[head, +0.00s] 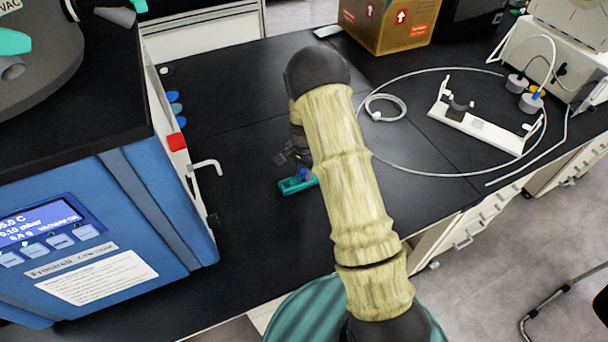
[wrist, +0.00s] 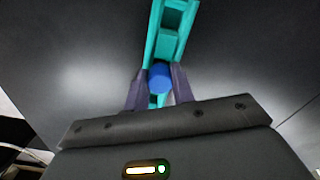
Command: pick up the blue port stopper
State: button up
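The blue port stopper (wrist: 159,77) is between the two fingers of my gripper (wrist: 159,80) in the wrist view. The fingers lie against its two sides, with no clear gap. Behind and below it is a teal holder (wrist: 168,45), a narrow tray with raised walls. In the head view the teal holder (head: 292,186) lies on the black bench, with the stopper (head: 304,174) small at its right end. I cannot tell whether the stopper still touches the holder. My arm hides part of the gripper (head: 301,165) there.
The blue freeze dryer (head: 110,215) stands left of the holder, with a white tap handle (head: 207,167) sticking out. Right of my arm are a coiled tube (head: 385,107) and a white stand (head: 480,130). A cardboard box (head: 388,25) is at the back. The bench around the holder is clear.

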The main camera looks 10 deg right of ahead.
aim_at(304, 171)
grip_shut()
jog(key=shift+r, duration=0.15)
notch_tip(304, 171, up, 10)
jog(key=shift+f+b, duration=0.1)
jog(key=shift+b, duration=0.65)
jog(key=shift+f, duration=0.1)
